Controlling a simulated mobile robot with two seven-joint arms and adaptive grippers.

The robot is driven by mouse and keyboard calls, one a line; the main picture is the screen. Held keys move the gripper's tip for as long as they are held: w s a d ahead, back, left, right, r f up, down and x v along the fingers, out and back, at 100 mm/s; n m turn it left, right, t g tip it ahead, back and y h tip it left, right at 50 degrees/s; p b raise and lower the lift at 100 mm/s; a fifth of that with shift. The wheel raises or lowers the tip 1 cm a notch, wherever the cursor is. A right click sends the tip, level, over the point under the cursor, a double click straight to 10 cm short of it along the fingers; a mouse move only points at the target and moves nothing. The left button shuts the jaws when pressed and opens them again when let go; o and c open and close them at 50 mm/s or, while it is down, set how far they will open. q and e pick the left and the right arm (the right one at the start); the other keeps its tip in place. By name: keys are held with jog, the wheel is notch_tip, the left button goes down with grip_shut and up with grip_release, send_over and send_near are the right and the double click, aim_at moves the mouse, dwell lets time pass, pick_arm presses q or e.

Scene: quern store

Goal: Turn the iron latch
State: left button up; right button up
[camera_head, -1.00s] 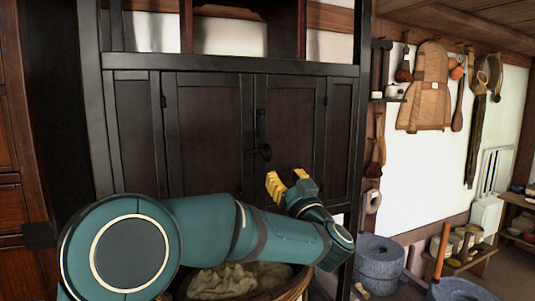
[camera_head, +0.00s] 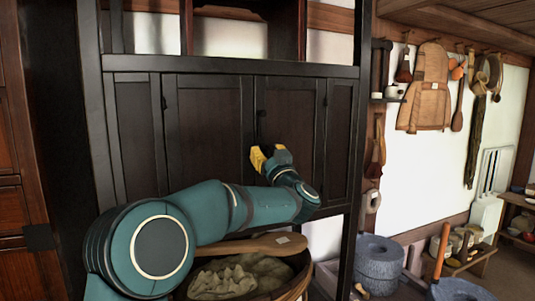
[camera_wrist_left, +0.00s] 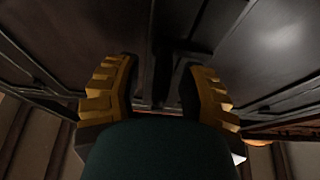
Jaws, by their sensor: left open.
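The iron latch is on the dark double doors (camera_head: 210,130) of the tall black cabinet, by the seam between them. In the head view my left gripper (camera_head: 264,154) covers most of it. In the left wrist view the dark latch (camera_wrist_left: 162,78) stands between the two yellow-padded fingers of the left gripper (camera_wrist_left: 163,68), with a gap visible on each side. The left gripper is open and close to the door face. Whether a finger touches the latch cannot be told. My right gripper is in neither view.
A round tub (camera_head: 290,291) with cloth and a wooden paddle (camera_head: 245,246) stands below my left arm. Grey millstones (camera_head: 378,262) stand on the floor at the right.

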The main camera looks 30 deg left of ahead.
pick_arm(q)
grip_shut()
jog(key=shift+n+y, duration=0.4)
jog(key=shift+n, duration=0.2)
jog(key=n+g+b, duration=0.1)
jog(key=n, duration=0.1)
jog(key=shift+n+g+y, duration=0.4)
jog(key=n+g, duration=0.1)
jog(key=n, duration=0.1)
jog(key=n+g+b, duration=0.1)
jog(key=n, duration=0.2)
jog(key=shift+s+y, duration=0.1)
jog(key=shift+y, duration=0.2)
jog(key=n+g, duration=0.1)
jog(key=n, duration=0.2)
jog(key=n+g, duration=0.2)
jog(key=n, duration=0.2)
jog(key=shift+s+a+g, duration=0.1)
jog(key=shift+g, duration=0.2)
jog(key=n+g+h, duration=0.1)
jog(key=n, duration=0.5)
jog(key=shift+f+g+h, duration=0.15)
jog(key=shift+g+h, duration=0.25)
jog(key=shift+n, duration=0.4)
